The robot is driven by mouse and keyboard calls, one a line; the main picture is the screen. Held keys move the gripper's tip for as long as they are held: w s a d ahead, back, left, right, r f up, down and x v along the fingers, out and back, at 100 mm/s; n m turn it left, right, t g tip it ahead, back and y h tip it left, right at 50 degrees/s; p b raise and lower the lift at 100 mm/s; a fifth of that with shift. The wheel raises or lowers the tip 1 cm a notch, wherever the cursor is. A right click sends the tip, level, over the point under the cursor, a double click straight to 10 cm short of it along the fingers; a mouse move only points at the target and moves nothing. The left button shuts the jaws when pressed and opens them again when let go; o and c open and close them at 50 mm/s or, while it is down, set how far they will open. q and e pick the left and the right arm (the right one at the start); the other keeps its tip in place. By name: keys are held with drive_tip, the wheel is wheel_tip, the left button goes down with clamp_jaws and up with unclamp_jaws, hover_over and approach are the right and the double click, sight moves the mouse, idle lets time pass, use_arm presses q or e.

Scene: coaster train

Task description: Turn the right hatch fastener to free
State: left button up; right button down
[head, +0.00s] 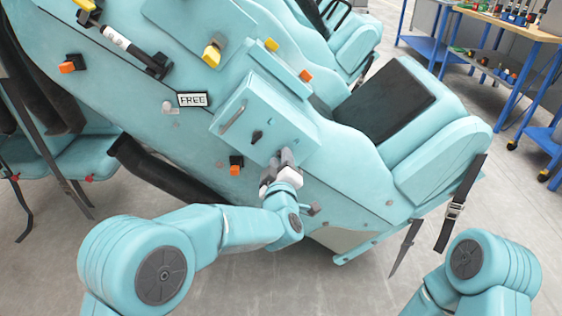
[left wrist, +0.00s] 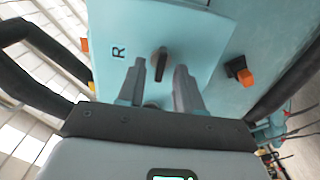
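The teal hatch (head: 240,105) is a raised box panel on the side of the coaster car. A dark fastener (head: 257,135) shows on it, left of my left gripper (head: 284,160). The right fastener (left wrist: 158,63) is a dark upright bar beside the letter R (left wrist: 118,52) in the left wrist view; my gripper hides it in the head view. My left gripper (left wrist: 159,68) is open, with one finger on each side of this bar and gaps showing on both sides. How far the tips are from the panel is unclear. My right gripper is out of view.
A FREE label (head: 192,99) is on the car side, left of the hatch. Orange-and-black knobs (head: 236,166) and yellow ones (head: 212,53) stick out around the panel. A strap with a buckle (head: 455,210) hangs at the right. A workbench (head: 510,25) stands behind.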

use_arm(q)
clamp_jaws()
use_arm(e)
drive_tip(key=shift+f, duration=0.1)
